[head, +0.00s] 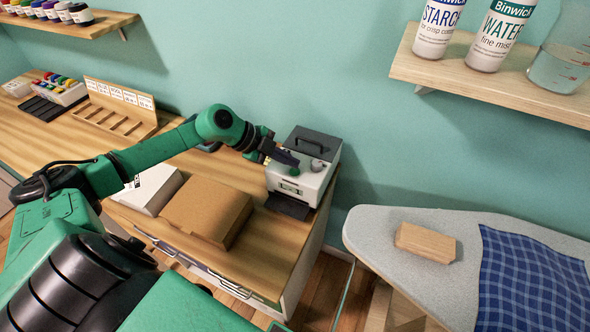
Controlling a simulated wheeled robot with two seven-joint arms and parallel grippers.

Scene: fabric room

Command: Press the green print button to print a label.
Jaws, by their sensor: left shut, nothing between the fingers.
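The label printer (316,184) is a white box with a dark grey top, standing at the right end of the wooden counter against the wall. A small green button (294,172) shows on its upper face, with a grey knob to its right. Below are a small front panel and a black tray (287,206); no label is visible there. My left gripper (292,161) is shut and empty, with its dark fingertips over the printer top just above the green button. I cannot tell whether they touch it. My right gripper is out of view.
A brown cardboard box (206,210) and a white box (147,188) lie on the counter left of the printer. A wooden rack (125,103) stands farther left. An ironing board (385,232) with a wooden block (426,242) and blue checked cloth (535,285) is at right. A shelf (500,85) hangs above it.

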